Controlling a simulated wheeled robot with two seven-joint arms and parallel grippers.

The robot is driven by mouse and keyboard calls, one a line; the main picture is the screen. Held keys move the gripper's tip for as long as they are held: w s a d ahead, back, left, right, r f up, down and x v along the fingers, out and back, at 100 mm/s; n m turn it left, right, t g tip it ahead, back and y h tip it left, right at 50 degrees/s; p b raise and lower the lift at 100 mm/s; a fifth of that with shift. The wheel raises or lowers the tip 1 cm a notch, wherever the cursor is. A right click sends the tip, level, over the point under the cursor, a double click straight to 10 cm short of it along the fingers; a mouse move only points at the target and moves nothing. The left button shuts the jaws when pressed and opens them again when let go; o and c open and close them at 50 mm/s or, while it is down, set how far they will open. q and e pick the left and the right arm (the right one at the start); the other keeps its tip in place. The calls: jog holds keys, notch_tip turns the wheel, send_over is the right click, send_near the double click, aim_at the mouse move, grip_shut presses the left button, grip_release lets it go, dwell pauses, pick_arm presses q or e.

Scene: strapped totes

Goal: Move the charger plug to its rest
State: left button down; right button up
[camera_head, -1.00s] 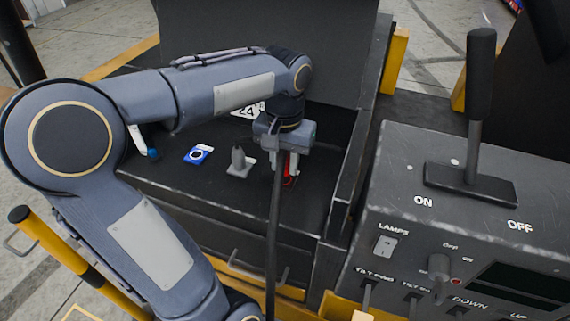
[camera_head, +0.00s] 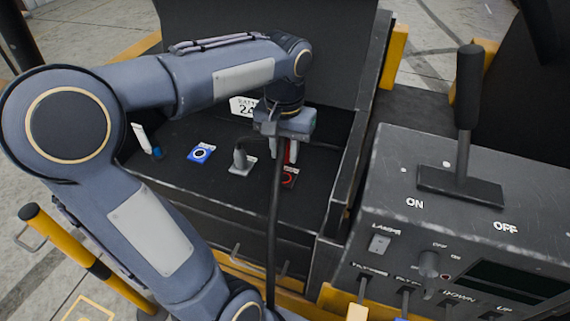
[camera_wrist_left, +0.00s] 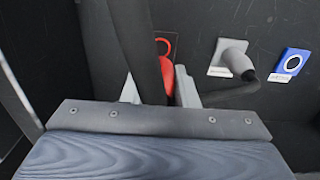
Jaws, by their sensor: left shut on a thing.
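My left gripper (camera_head: 285,145) points down over the dark box top and is shut on the red charger plug (camera_head: 293,151). In the left wrist view, the red plug (camera_wrist_left: 167,78) is between the two pale fingers, partly hidden by a thick black cable (camera_wrist_left: 140,50). The plug appears just above a dark plate with a red ring (camera_head: 289,177); a gap is hard to judge. Left of it, a grey post on a white-labelled base (camera_head: 240,158) stands upright. It may be the rest; I cannot read its label. My right gripper is not in view.
A blue plate with a ring (camera_head: 200,153) lies left of the grey post. The raised lid (camera_head: 260,50) stands behind, the box's side wall (camera_head: 348,165) to the right. A control console (camera_head: 440,240) with a lever is further right. The cable (camera_head: 274,220) hangs over the front edge.

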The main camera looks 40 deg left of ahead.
pick_arm(q)
notch_tip(320, 180, up, 6)
jog(key=p, duration=0.5)
jog(key=shift+p, duration=0.35)
jog(key=shift+s, duration=0.1)
